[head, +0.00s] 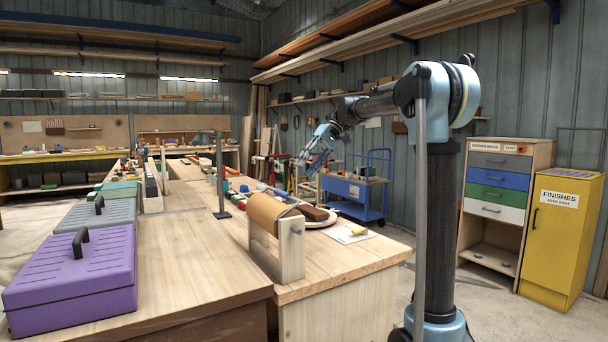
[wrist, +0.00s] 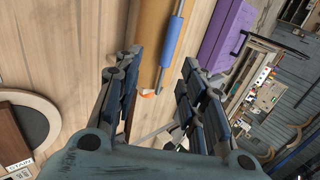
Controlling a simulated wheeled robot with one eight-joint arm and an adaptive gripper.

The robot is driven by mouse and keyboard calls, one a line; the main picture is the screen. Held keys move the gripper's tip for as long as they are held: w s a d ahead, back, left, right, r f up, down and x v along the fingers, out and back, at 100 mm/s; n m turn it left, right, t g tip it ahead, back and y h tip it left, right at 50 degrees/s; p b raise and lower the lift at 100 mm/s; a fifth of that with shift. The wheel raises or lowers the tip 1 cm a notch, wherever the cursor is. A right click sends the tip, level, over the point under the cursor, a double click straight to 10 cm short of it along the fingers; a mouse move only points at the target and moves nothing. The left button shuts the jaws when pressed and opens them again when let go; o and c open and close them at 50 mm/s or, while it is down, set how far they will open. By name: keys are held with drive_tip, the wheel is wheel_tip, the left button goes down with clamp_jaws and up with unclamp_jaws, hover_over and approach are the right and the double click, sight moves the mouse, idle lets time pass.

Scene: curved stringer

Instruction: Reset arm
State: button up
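My gripper (head: 318,146) hangs in the air above the right part of the workbench in the head view, with my arm reaching out from the right. In the wrist view its two dark, jointed fingers (wrist: 160,85) stand well apart. Nothing is held between them. Between and beyond the fingers lie the wooden bench top and a brown roll with a blue rod-like handle (wrist: 172,40) beside it. Parts of the bench behind the fingers are hidden.
A purple toolbox (head: 75,275) and a grey one sit on the bench's left side. A brown paper roll (head: 272,212) on a wooden stand is near the front edge. A thin dark post (head: 220,175) rises mid-bench. A blue cart (head: 352,195) stands behind.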

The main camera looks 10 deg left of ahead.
drive_tip(key=shift+d, duration=0.1)
drive_tip(key=s+d+f+m+t+h, duration=0.3)
drive_tip(key=s+d+f, duration=1.1)
drive_tip(key=f, duration=0.4)
drive_tip(key=s+d+f+m+t+h, duration=0.3)
drive_tip(key=s+d+f+m+t, duration=0.1)
drive_tip(key=s+d+f, duration=1)
drive_tip(key=s+f, duration=0.3)
drive_tip(key=f, duration=0.1)
drive_tip(key=shift+f+h, duration=0.15)
drive_tip(key=shift+h, duration=0.25)
drive_tip(key=shift+d, duration=0.1)
drive_tip(key=shift+w+f, duration=0.2)
drive_tip(key=shift+w, duration=0.1)
